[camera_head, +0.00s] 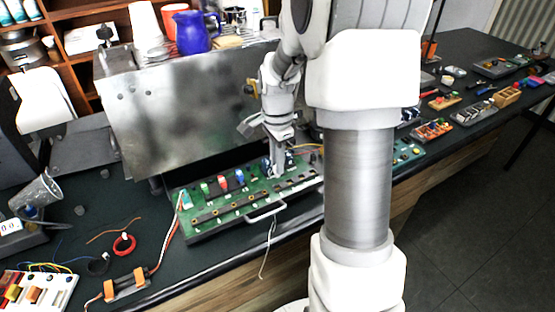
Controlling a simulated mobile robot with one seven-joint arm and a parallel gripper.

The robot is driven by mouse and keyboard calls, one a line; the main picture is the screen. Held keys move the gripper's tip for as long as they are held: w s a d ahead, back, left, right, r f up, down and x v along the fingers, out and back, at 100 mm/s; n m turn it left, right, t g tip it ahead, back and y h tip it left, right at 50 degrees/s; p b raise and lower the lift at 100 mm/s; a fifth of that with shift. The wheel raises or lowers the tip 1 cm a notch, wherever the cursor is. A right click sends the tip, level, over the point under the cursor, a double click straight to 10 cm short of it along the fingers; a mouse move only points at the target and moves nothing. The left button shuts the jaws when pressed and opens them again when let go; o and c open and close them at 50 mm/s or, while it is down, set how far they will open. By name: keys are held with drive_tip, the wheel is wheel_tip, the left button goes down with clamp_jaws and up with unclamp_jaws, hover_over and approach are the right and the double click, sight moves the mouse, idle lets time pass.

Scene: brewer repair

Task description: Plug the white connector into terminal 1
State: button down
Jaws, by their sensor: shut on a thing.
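My gripper (275,172) points down over the back right part of the green circuit board (215,218). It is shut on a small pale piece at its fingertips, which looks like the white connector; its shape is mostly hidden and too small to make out. On the board to the left stand a green-and-white plug (205,188), a red plug (223,183) and a blue plug (239,178). Terminal numbers cannot be read, so I cannot tell which is terminal 1. I cannot tell whether the held piece touches the board.
A metal brewer housing (190,95) stands close behind the board. A metal handle (265,209) sits at its front edge, with a thin white cable (268,250) hanging past the counter's edge. Orange and white wires run left.

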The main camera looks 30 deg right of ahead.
sight(277, 176)
drive_tip(key=shift+f+b, duration=0.95)
drive_tip(key=shift+f, duration=0.8)
drive_tip(key=shift+f+b, duration=0.55)
drive_tip(key=shift+f, duration=0.2)
idle(0.8)
drive_tip(key=c, duration=0.8)
unclamp_jaws()
drive_tip(key=shift+o, duration=0.2)
drive_tip(key=shift+r, duration=0.1)
wheel_tip(277, 176, up, 17)
drive_tip(key=p, duration=0.1)
drive_tip(key=shift+r, duration=0.15)
